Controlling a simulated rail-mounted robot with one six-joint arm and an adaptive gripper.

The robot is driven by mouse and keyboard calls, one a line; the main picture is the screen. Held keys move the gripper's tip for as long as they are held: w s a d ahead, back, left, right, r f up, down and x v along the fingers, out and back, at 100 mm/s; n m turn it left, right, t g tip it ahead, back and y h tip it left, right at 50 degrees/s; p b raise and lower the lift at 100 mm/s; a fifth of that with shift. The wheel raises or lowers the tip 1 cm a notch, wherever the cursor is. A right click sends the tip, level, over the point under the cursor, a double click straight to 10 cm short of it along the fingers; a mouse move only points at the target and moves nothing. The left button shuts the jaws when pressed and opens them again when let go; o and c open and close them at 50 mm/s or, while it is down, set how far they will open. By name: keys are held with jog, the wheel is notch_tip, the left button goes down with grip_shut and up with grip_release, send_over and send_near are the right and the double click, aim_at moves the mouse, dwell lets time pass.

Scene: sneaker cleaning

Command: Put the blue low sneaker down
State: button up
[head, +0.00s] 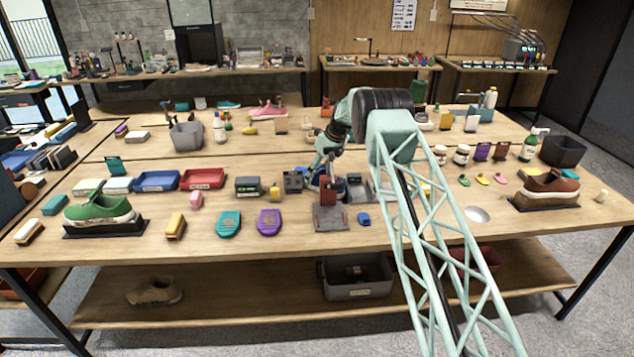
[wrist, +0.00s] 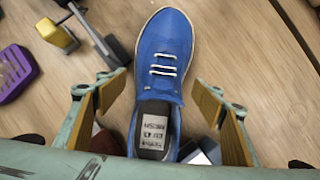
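The blue low sneaker (wrist: 160,60) shows in the wrist view, toe at the top and white laces across it. A grey label (wrist: 154,135) is inside its opening. My gripper (wrist: 158,88) has one finger on each side of the sneaker. A gap shows between each tan finger pad and the shoe, so it looks open. I cannot tell whether the sole rests fully on the wooden table. In the head view my gripper (head: 326,165) is low over the middle of the table, and the sneaker there is hard to make out.
Near the gripper are a red and grey stand (head: 331,217), a small blue item (head: 363,219), a purple item (head: 268,222) and a yellow block (head: 275,193). A green sneaker (head: 100,209) and a brown shoe (head: 546,188) sit on dark stands. Bare table shows front right.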

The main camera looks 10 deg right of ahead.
jog(key=c, duration=1.1)
jog(key=shift+r, duration=0.1)
jog(key=shift+c, duration=0.2)
notch_tip(320, 180, up, 18)
jog(key=shift+p, duration=0.45)
jog(key=shift+d, duration=0.1)
